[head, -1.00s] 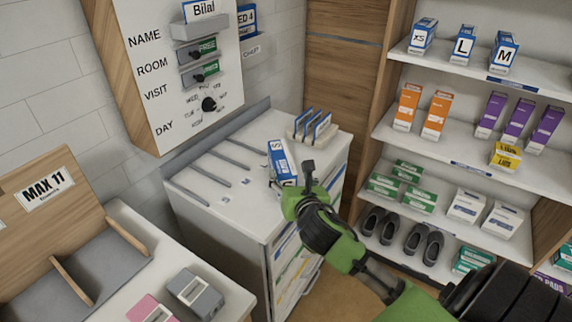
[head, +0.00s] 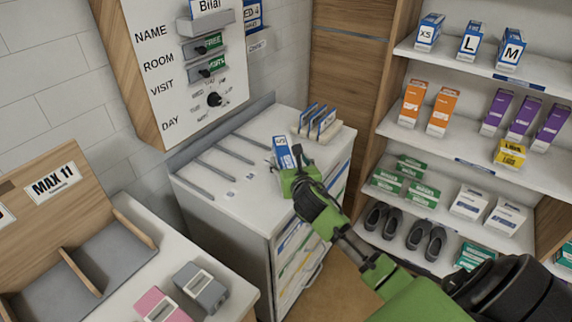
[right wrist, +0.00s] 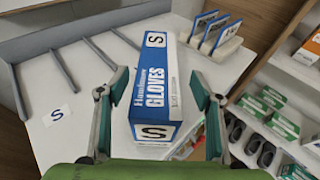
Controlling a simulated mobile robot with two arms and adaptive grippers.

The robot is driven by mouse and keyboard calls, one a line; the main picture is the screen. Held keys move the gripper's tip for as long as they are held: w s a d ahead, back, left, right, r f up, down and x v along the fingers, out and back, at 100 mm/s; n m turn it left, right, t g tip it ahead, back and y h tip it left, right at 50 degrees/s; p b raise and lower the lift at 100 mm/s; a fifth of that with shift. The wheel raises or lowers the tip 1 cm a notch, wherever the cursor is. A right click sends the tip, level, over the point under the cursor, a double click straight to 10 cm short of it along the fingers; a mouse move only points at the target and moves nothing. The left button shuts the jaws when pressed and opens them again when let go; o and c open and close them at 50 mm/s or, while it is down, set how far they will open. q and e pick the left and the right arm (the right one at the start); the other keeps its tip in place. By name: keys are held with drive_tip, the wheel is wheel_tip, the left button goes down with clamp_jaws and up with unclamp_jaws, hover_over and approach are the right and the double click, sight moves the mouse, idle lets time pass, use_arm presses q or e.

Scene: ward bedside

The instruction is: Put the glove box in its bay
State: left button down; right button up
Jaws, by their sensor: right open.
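The glove box, blue and white and marked S (head: 282,147), lies on the white cabinet top (head: 206,205), near its right side. In the right wrist view the glove box (right wrist: 154,85) reads "GLOVES", its S end toward me. My right gripper (head: 291,163) is at the box's near end and hides part of it in the head view. In the right wrist view the right gripper (right wrist: 158,88) is open, one finger on each side of the box, with gaps visible. A small S label (right wrist: 58,115) is on the cabinet top to the left, near the thin grey dividers. My left gripper is not in view.
A rack of upright blue-edged cards (head: 317,124) stands behind the box. Shelves at the right hold an XS box (head: 428,32), an L box (head: 470,42), an M box (head: 510,51) and other cartons. A wall board (head: 180,70) rises behind the cabinet.

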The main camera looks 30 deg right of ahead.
sight(286, 154)
drive_tip(key=shift+a+p+x, duration=0.2)
drive_tip(key=shift+p+x, duration=0.3)
drive_tip(key=shift+x, duration=1.95)
drive_tip(key=shift+w, duration=0.1)
drive_tip(key=shift+c, duration=0.4)
drive_tip(key=c, duration=1.2)
drive_tip(key=shift+r, duration=0.15)
drive_tip(key=c, duration=0.4)
drive_tip(key=shift+r, duration=0.15)
